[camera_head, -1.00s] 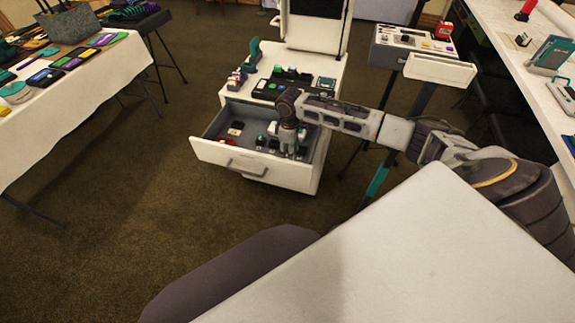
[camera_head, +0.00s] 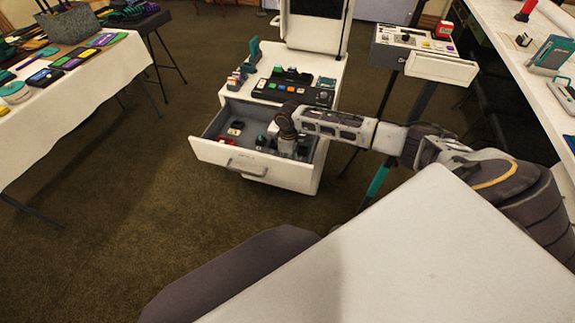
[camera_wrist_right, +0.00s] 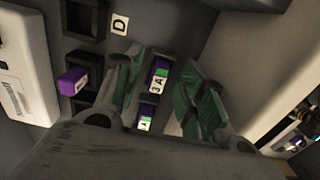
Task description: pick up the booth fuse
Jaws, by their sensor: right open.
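The booth fuse is probably one of the small purple blocks in the open drawer (camera_head: 222,154); which one I cannot tell. In the right wrist view, one fuse (camera_wrist_right: 159,77) with a green band and a white "3A" label lies between the green fingers of my right gripper (camera_wrist_right: 163,82). A similar fuse (camera_wrist_right: 146,117) is closer to the palm. Another purple fuse (camera_wrist_right: 72,82) is left of the fingers. My right gripper (camera_head: 287,148) is open and down inside the drawer; finger contact is unclear. My left gripper is out of view.
The drawer belongs to a white cabinet (camera_head: 323,163) with a dark button panel (camera_head: 293,87) on top. Drawer walls stand close around my gripper. A cloth-covered table (camera_head: 75,105) is at left.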

